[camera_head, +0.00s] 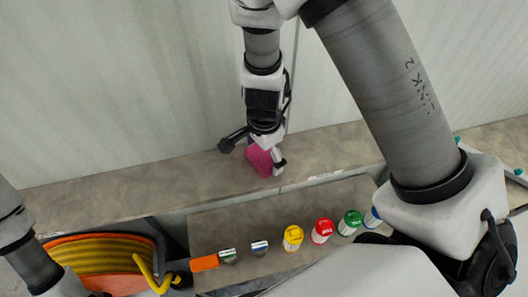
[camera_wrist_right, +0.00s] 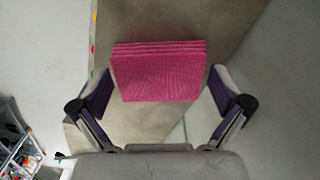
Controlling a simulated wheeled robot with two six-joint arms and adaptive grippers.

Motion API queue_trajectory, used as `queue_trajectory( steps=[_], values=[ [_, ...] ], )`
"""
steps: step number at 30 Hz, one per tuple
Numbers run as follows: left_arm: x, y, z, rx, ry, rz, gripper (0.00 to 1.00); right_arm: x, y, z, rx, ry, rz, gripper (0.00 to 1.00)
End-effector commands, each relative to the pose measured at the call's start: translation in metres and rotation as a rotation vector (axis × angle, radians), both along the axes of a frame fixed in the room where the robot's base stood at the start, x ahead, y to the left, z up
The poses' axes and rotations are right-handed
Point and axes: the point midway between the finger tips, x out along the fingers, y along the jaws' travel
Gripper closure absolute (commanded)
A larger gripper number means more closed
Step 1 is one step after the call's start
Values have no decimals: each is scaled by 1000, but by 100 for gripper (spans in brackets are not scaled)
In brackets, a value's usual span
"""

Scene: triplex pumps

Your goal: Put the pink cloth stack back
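The pink cloth stack (camera_head: 259,160) is on or just above the grey-brown ledge along the wall. It shows large in the right wrist view (camera_wrist_right: 157,75), its folded layers along the upper edge. My right gripper (camera_head: 255,154) is over the stack from above, one finger on each side. In the right wrist view the gripper (camera_wrist_right: 160,83) is open, with a narrow gap between each fingertip and the stack. The stack's underside is hidden. My left arm enters at the lower left of the head view; its gripper is not in view.
A lower brown shelf (camera_head: 250,221) holds an orange item (camera_head: 204,263), small containers, and jars with yellow (camera_head: 293,233), red (camera_head: 323,226) and green (camera_head: 352,218) lids. An orange-yellow hose reel (camera_head: 95,257) is at lower left. The ledge (camera_head: 120,191) left of the stack is clear.

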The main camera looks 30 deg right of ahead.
Motion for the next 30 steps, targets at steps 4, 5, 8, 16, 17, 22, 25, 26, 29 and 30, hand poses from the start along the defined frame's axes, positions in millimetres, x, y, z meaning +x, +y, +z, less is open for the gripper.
queue_trajectory(
  steps=[4, 5, 8, 16, 17, 22, 25, 26, 29, 30],
  values=[
    [0, 0, 0, 0, 0, 0, 50, 0, 0, 0, 0, 0, 0, 0],
    [0, 0, 2, 0, 0, 0, 50, 0, 0, 2, 0, 0, 0, 0],
    [0, 0, 7, 0, 0, 0, 50, 0, 0, 11, 1, -2, 0, 0],
    [0, 0, 27, 0, 0, 0, 50, 1, 0, 76, 0, -6, 1, 0],
    [0, 0, 27, 0, 0, 0, 50, 1, 0, 83, 1, -7, 1, 0],
    [0, 0, 28, 0, 0, 0, 50, 1, -1, 114, 1, -5, 1, 0],
    [0, 0, 28, 0, 0, 0, 50, 0, -1, 122, 0, -2, 1, 0],
    [0, 0, 28, 0, 0, 0, 50, 0, -1, 123, -1, -2, 0, 0],
    [0, 0, 28, 0, 0, 0, 50, 0, -1, 124, 0, 0, -1, 0],
    [0, 0, 28, 0, 0, 0, 50, 0, -1, 123, 0, 0, -1, 0]
  ],
)
